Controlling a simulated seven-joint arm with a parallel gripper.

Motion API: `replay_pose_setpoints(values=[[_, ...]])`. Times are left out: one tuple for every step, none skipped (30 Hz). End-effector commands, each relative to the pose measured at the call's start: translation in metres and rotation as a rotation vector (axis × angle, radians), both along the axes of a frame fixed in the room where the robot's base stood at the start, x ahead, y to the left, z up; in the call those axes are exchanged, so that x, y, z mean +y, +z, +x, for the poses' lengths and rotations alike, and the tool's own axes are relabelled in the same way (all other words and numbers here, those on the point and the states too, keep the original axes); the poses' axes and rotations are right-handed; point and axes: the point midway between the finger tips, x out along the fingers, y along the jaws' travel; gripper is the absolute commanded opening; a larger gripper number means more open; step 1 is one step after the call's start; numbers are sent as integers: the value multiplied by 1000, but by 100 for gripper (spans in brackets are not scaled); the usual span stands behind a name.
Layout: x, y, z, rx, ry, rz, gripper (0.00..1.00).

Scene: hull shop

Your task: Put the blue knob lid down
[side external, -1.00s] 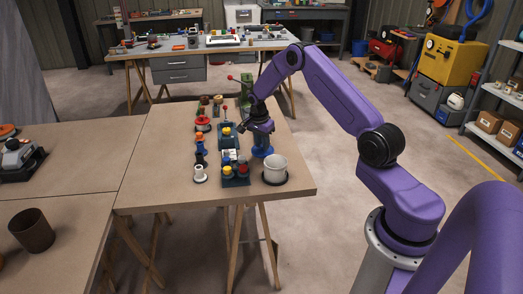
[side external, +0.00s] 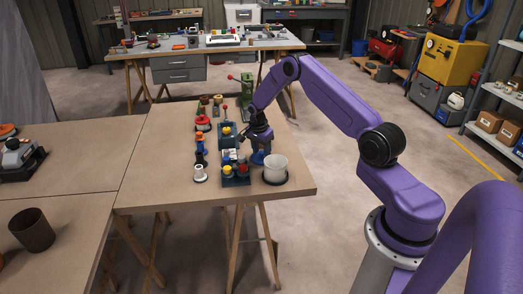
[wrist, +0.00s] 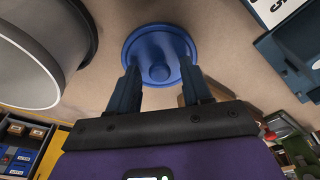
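The blue knob lid (side external: 258,158) is a round blue disc with a raised middle. It is left of and behind the grey-white pot (side external: 275,168) in the side external view. In the wrist view the lid (wrist: 160,38) fills the top middle over the tan tabletop. My gripper (side external: 258,146) is right above it, pointing down. In the wrist view my gripper's two dark fingers (wrist: 160,78) lie on either side of the raised middle and look shut on it. I cannot tell whether the lid's underside touches the table.
The pot stands close to the lid, near the table's front right corner. A dark blue tray (side external: 236,181) with coloured knobs stands just left. A white spool (side external: 200,174) and other small parts line up further left. The table (side external: 160,170) is bare on its left side.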

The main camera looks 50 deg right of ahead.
Motion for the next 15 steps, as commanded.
replay_pose_setpoints(values=[[0, 0, 0, 0, 0, 0, 49], [0, 0, 0, 0, 0, 0, 49], [0, 0, 0, 0, 0, 0, 49], [0, 0, 0, 0, 0, 0, 49], [0, 1, 0, 0, 0, 0, 49], [0, 2, 0, -1, 0, 0, 49], [0, 4, 0, -1, -1, 0, 49], [0, 6, 0, -2, 0, 0, 49], [1, 10, 1, -2, 0, -1, 49], [1, 13, 1, -2, 0, -1, 49], [2, 17, 1, -2, 0, -1, 49], [3, 24, 1, -3, 0, -1, 49], [3, 28, 1, -3, 0, -1, 49], [4, 34, 1, -4, 1, -1, 49], [5, 42, 1, -5, 2, -2, 49]])
